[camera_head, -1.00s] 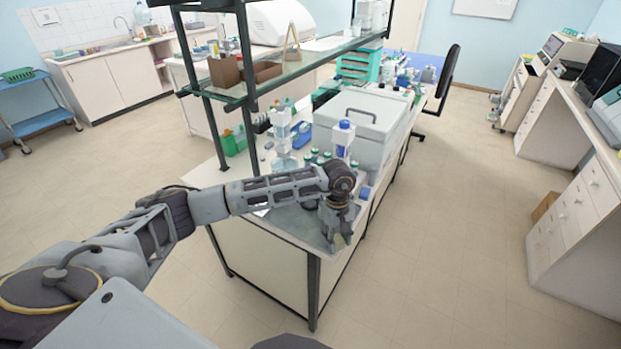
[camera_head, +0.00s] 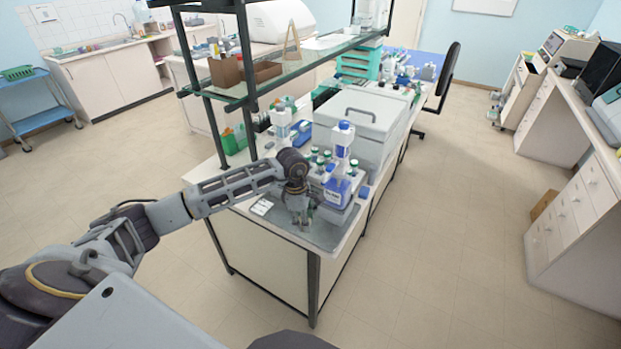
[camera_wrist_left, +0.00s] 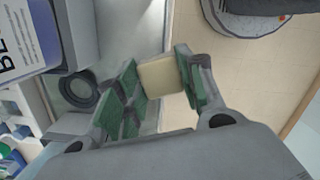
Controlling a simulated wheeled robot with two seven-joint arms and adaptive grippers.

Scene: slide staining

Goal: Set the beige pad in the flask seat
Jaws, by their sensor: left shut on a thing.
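The beige pad (camera_wrist_left: 160,77) is held between the green-lined fingers of my left gripper (camera_wrist_left: 165,84) in the left wrist view. In the head view my left gripper (camera_head: 301,222) points down over the grey mat (camera_head: 325,238) at the near end of the bench. The pad is hidden or too small to tell there. A dark round ring (camera_wrist_left: 79,90) lies left of the gripper in the left wrist view, apart from the pad. It may be the flask seat, but I cannot tell for sure. My right gripper is not in view.
A white bottle with a blue label (camera_head: 338,188) stands just right of my left gripper. Several green-capped bottles (camera_head: 318,160) and a large light-grey box (camera_head: 362,128) are behind. A shelf post (camera_head: 246,80) rises at the left. The bench's front edge is close.

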